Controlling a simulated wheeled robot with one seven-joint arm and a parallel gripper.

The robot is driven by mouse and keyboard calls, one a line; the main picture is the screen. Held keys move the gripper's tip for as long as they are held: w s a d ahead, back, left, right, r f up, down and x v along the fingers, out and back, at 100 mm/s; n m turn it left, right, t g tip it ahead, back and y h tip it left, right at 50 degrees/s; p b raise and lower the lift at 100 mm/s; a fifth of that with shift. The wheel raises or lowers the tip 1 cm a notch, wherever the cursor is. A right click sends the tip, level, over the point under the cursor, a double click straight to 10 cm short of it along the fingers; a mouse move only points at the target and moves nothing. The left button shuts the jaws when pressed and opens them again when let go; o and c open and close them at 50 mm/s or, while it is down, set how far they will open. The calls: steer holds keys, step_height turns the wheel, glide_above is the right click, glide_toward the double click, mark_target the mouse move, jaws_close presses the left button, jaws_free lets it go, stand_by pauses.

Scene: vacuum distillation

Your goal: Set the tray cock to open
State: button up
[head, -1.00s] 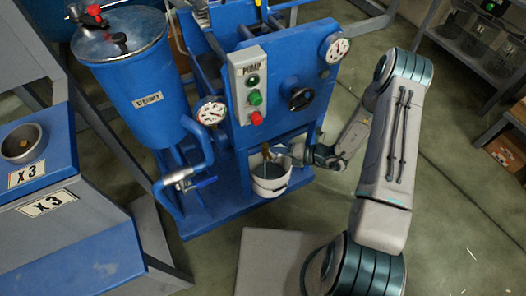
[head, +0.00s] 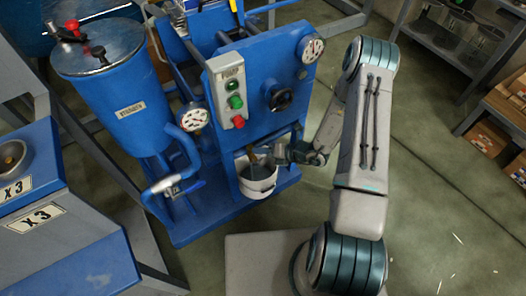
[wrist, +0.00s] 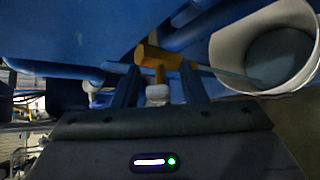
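A brass T-shaped cock handle (wrist: 158,57), apparently the tray cock, shows in the wrist view against the blue stand. In the head view, a small brass part (head: 252,156) sits above the white bucket. My gripper (wrist: 161,72) is open, with one dark finger on each side of the handle's stem. The crossbar lies at the fingertips; I cannot tell whether they touch it. In the head view my gripper (head: 279,152) is just right of the brass part, above the bucket's right rim.
The white bucket (head: 257,187) stands close below on the blue base; its rim (wrist: 225,40) is at the right of the wrist view. The blue panel (head: 290,75) carries gauges, a black knob and pump buttons.

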steer(key=p+v, duration=0.1)
steer(key=v, duration=1.2)
steer(key=shift+d+r+p, duration=0.25)
steer(key=shift+d+p, duration=0.05)
steer(key=shift+p, duration=0.1)
steer(key=shift+s, duration=0.15)
